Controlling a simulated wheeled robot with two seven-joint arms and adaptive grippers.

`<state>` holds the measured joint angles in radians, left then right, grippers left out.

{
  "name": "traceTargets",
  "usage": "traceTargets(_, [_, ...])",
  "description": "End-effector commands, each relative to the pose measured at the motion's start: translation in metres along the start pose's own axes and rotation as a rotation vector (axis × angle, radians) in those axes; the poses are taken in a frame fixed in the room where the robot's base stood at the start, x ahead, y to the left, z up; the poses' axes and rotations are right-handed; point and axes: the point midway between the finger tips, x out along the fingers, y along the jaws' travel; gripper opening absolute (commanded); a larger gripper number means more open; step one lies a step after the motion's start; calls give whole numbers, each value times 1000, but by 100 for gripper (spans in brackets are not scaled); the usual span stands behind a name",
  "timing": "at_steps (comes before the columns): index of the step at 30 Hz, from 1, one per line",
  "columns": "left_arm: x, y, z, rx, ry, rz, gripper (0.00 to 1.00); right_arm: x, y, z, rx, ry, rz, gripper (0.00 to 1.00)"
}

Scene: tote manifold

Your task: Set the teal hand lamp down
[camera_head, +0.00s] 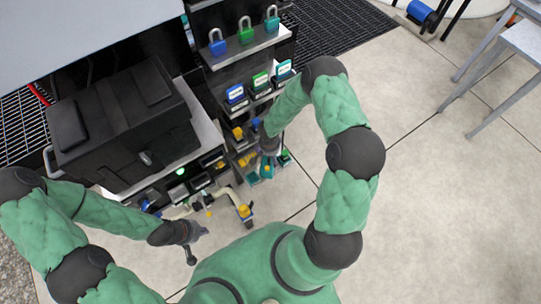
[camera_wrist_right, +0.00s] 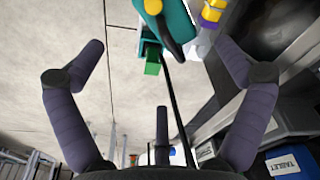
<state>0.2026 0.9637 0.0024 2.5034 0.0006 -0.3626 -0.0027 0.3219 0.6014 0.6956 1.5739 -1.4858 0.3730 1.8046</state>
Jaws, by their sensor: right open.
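A teal item, which looks like the hand lamp (camera_wrist_right: 177,22), shows at the top of the right wrist view. It has a dark curved part and a green block below it. My right gripper (camera_wrist_right: 160,46) is open, its fingers spread wide and apart from the lamp. In the head view a small teal shape (camera_head: 266,171) shows just below my right gripper (camera_head: 268,151), low at the shelf's front. My left gripper (camera_head: 190,246) hangs over the floor at the lower left; its finger gap is too small to read.
A shelf rack holds blue, green and teal padlocks (camera_head: 245,35) above and labelled tags (camera_head: 260,81) below. A black case (camera_head: 120,115) stands on the left counter. Cream pipework (camera_head: 228,197) with a yellow valve sits low in front.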

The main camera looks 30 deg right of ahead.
Motion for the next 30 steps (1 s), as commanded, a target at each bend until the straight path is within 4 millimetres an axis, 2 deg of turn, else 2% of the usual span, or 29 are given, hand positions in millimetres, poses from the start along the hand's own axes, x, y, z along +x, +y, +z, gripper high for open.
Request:
traceTargets(4, [-2,1,0,0,0,0,0,-7,-1,7,-10,-17,-5,100])
traceTargets(7, [-2,1,0,0,0,0,0,-8,-7,30,-46,-77,-30,100])
traceTargets(11, [-2,1,0,0,0,0,0,-14,-21,83,-131,-205,-110,100])
traceTargets(15, [-2,1,0,0,0,0,0,-29,-37,139,-222,-312,-227,100])
traceTargets(21, [-2,1,0,0,0,0,0,-51,-49,195,-319,-347,-359,100])
traceTargets(25, [-2,1,0,0,0,0,0,-61,-45,216,-376,-314,-391,100])
traceTargets(30, [-2,1,0,0,0,0,0,-67,-32,231,-441,-265,-375,100])
